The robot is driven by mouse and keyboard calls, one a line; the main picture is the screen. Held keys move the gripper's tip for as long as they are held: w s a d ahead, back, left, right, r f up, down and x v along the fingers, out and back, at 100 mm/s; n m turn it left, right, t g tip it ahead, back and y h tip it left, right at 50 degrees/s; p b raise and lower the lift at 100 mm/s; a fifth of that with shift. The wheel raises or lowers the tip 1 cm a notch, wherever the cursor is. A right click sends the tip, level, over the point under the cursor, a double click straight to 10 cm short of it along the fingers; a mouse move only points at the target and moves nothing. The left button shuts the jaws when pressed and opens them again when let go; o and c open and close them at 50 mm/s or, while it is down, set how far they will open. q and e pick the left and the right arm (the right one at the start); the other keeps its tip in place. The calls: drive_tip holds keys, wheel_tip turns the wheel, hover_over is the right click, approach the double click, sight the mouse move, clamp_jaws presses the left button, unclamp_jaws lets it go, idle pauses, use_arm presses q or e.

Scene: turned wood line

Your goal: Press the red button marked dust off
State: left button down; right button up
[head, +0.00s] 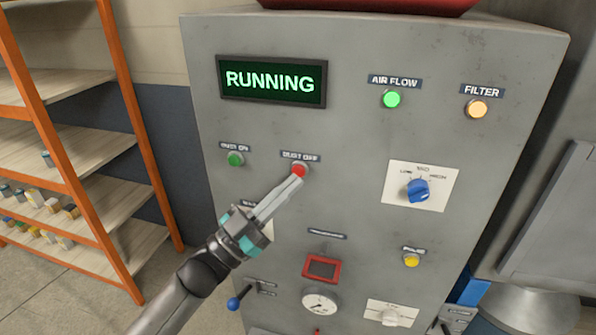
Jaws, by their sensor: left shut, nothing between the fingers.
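The red button (299,169) sits on the grey panel under a label that reads DUST OFF. My left gripper (296,181) is shut and empty. Its fingertips are at the lower edge of the red button and cover a little of it; I cannot tell whether they touch it. The display (271,81) on the panel reads RUNNING in green letters. My right gripper is not in view.
A green button (235,159) marked DUST ON is left of the red one. A green lamp (391,99), an orange lamp (476,108), a blue knob (418,189) and a yellow button (411,260) are to the right. Orange-framed shelves (75,150) stand at left.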

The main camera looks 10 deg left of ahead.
use_arm(q)
drive_tip(key=shift+w, duration=0.1)
drive_tip(key=shift+w, duration=0.35)
drive_tip(key=shift+w, duration=0.35)
idle(0.8)
idle(0.3)
drive_tip(key=shift+s, duration=0.8)
drive_tip(key=shift+p, duration=0.3)
drive_tip(key=s+p, duration=0.2)
drive_tip(key=s, duration=0.3)
drive_tip(key=shift+a, duration=0.1)
